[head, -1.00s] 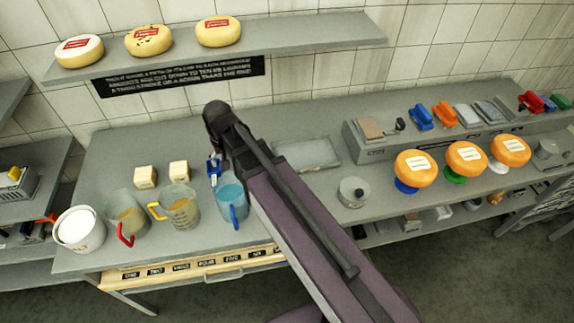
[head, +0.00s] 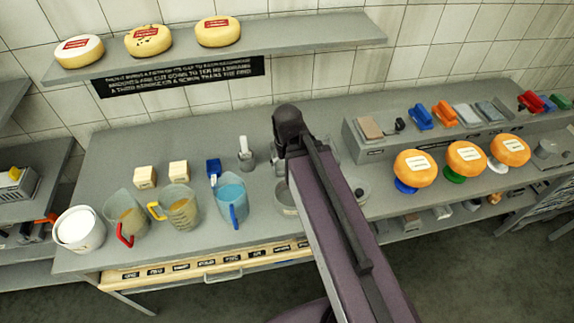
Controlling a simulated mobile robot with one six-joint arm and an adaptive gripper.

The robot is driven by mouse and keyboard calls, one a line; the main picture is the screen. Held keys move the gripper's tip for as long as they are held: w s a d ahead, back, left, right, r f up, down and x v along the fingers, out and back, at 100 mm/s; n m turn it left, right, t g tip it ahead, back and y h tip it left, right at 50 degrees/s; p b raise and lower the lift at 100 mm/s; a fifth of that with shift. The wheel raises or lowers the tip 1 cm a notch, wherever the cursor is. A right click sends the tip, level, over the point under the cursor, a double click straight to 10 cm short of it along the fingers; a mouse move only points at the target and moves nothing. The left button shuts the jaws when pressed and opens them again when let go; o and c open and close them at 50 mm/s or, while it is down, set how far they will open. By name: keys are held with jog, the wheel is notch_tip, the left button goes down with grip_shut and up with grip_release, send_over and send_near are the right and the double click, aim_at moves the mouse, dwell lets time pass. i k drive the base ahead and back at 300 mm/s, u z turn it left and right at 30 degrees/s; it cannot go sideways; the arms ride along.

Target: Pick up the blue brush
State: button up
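A blue brush-like block with a handle (head: 421,118) lies on the raised ledge at the back right, left of an orange one. Another small blue item (head: 214,168) stands on the bench behind the jug of blue liquid (head: 231,200). I cannot tell for certain which is the blue brush. My arm crosses the middle of the view, with its dark joint left of the ledge. My gripper's fingers do not show; the arm seems to hide them.
Three orange cheese wheels (head: 466,156) on coloured stands sit before the raised ledge (head: 375,150). Jugs (head: 181,208) and a white tub (head: 79,230) line the bench's left front. A wall shelf (head: 300,37) holding cheeses hangs above.

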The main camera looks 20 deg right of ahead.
aim_at(422, 120)
jog(key=z, duration=4.2)
jog(key=i, duration=0.05)
jog(key=u, duration=2.8)
